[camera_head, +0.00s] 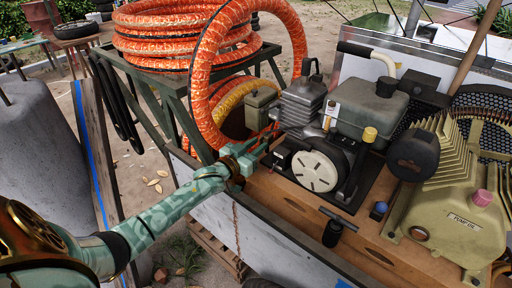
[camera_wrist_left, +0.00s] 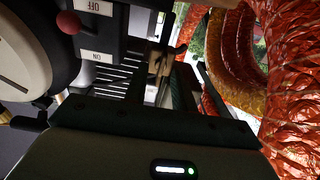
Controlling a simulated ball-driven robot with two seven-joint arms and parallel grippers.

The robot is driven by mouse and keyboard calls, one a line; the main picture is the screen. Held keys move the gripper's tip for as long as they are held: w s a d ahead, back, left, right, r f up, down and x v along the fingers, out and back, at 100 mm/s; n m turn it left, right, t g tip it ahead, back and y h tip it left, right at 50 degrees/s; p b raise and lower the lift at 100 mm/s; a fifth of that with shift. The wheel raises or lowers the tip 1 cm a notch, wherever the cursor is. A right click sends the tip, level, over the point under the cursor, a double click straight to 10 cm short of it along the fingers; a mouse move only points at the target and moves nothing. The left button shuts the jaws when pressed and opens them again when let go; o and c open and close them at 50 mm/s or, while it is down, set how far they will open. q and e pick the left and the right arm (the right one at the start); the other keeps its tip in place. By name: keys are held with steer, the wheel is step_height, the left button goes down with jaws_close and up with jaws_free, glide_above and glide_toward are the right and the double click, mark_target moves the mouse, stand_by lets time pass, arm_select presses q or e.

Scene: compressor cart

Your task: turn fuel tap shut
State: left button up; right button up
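My left gripper (camera_head: 266,144) reaches the near left corner of the engine, its fingertips beside the small black box. It also shows in the left wrist view (camera_wrist_left: 183,85), where dark fingers point away; their gap is too dark to judge. I cannot make out the fuel tap clearly. A small tan part (camera_wrist_left: 160,62) lies close to the fingertips there; I cannot tell whether they touch it. A black switch box with a red knob (camera_wrist_left: 68,22) and white OFF and ON labels is at upper left. The engine's grey tank (camera_head: 368,108) stands behind. My right gripper is not in view.
A large orange hose coil (camera_head: 180,40) sits on a green rack at left, with one loop (camera_head: 205,80) close behind my gripper. The cream recoil cover (camera_head: 314,171) and black T-handle (camera_head: 337,225) are to the right. A tan pump (camera_head: 455,220) occupies the far right.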

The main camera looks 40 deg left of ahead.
arm_select(q)
jaws_close()
steer(key=shift+m, duration=0.4)
steer(key=m+p, duration=0.1)
steer(key=m, duration=0.1)
steer(key=shift+m, duration=0.4)
steer(key=m+p, duration=0.1)
steer(key=m, duration=0.3)
steer(key=shift+d, duration=0.15)
steer(key=m, duration=0.5)
steer(key=shift+f, duration=0.2)
steer(key=m+b, duration=0.1)
steer(key=m, duration=0.4)
steer(key=shift+f, duration=0.1)
steer(key=shift+s+m, duration=0.1)
steer(key=shift+m, duration=0.3)
steer(key=shift+d, duration=0.1)
